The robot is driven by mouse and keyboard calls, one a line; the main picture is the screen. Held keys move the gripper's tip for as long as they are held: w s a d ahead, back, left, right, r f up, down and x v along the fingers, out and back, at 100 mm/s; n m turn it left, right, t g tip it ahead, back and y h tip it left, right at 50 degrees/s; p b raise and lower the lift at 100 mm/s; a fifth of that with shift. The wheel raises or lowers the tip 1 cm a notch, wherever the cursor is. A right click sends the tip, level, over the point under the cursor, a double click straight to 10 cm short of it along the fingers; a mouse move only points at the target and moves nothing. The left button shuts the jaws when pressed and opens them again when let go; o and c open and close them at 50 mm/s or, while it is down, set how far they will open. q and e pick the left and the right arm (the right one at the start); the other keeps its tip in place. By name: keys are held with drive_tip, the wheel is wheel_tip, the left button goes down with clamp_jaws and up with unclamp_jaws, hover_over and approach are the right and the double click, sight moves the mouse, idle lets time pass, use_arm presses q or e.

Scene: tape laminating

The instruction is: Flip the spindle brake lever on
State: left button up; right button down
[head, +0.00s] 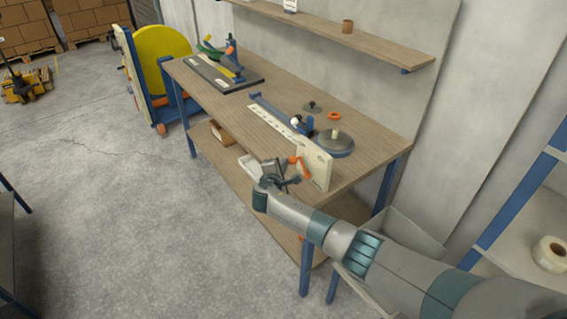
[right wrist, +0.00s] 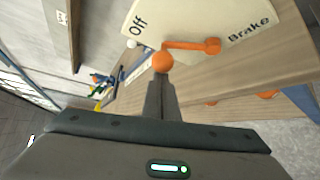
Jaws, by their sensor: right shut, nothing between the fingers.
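The spindle brake lever (head: 301,168) is orange and sits on a cream panel (head: 318,167) at the near edge of the wooden workbench. In the right wrist view the lever (right wrist: 190,46) has a round knob (right wrist: 163,62) and points towards the word "Off" on the panel (right wrist: 185,20), which also reads "Brake". My right gripper (head: 284,171) is beside the panel's front. In the right wrist view its shut, empty fingers (right wrist: 160,85) are right at the knob; I cannot tell whether they touch it. My left gripper is not in view.
The round spindle plate (head: 343,149) is behind the panel on the workbench (head: 285,95). A blue rail with a white scale (head: 272,121) runs to its left. An orange ring (head: 335,116) lies behind. A shelf (head: 340,35) is on the wall above. The floor at left is open.

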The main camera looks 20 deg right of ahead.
drive_tip(key=shift+f, duration=0.1)
idle(0.3)
drive_tip(key=shift+s+m+t+b, duration=0.15)
drive_tip(key=shift+m+t+b, duration=0.2)
drive_tip(key=shift+b, duration=0.45)
drive_tip(key=shift+s+m+t+b, duration=0.1)
drive_tip(key=shift+m+t+b, duration=0.15)
drive_tip(key=shift+t+b, duration=0.15)
